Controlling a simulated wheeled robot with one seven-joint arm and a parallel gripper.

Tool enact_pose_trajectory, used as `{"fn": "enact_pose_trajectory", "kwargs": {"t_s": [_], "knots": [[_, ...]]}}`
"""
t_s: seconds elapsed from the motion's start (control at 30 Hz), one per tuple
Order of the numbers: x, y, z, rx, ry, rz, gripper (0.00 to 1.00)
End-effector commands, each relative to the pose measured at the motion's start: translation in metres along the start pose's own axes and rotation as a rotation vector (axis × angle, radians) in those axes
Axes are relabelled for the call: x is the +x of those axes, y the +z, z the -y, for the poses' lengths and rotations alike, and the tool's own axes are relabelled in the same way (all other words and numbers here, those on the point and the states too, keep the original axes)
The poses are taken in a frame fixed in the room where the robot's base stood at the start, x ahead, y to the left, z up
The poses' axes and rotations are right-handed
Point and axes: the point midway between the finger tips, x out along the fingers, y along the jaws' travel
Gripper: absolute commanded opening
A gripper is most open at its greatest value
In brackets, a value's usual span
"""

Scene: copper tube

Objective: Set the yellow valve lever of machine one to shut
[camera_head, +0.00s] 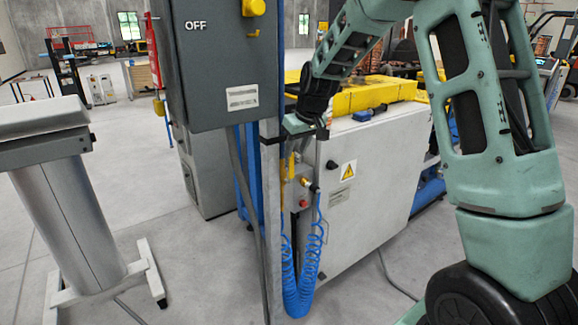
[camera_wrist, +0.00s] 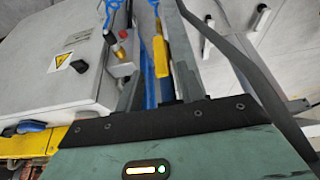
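The yellow valve lever (camera_wrist: 161,57) shows in the wrist view as a slim upright piece beside a blue hose, framed between my gripper's two dark fingers. In the head view the yellow lever (camera_head: 291,166) is small and partly crowded by fittings on the machine's front corner, just below my gripper (camera_head: 296,126). In the wrist view my gripper (camera_wrist: 160,85) is open, with a gap between the fingers and nothing held. Whether a finger touches the lever I cannot tell. The white machine (camera_head: 362,190) carries a yellow warning sign and red and black knobs.
A grey cabinet (camera_head: 218,70) marked OFF, with a yellow switch, stands close to my gripper on a metal post. A coiled blue hose (camera_head: 300,275) hangs below the valve. A grey console (camera_head: 70,200) stands at left.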

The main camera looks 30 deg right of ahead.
Motion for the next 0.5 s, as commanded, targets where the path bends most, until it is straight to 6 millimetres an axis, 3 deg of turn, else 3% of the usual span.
{"fn": "enact_pose_trajectory", "kwargs": {"t_s": [0.2,0.5], "knots": [[0.044,0.000,0.001,0.001,-0.002,0.004,0.38],[0.081,0.000,0.001,0.000,-0.001,0.001,0.38]]}}
